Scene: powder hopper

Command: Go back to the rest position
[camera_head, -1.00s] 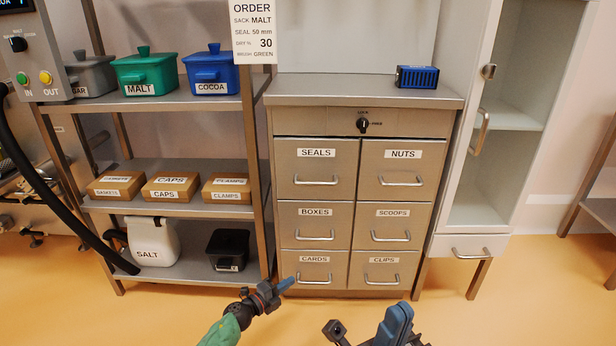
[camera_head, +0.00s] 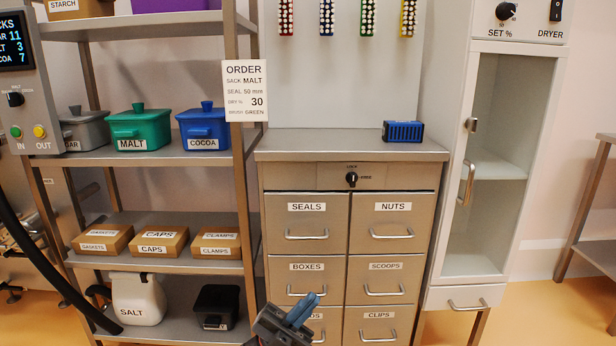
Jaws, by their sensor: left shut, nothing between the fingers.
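My left gripper (camera_head: 303,308) is at the bottom middle of the head view, its blue fingers together and empty. It is in front of the drawer cabinet (camera_head: 352,148) and hides part of the drawer below BOXES. My right gripper is not in the view.
The cabinet's drawers, such as SEALS (camera_head: 307,222) and NUTS (camera_head: 393,222), are shut. A glass-door cabinet (camera_head: 495,160) stands right.

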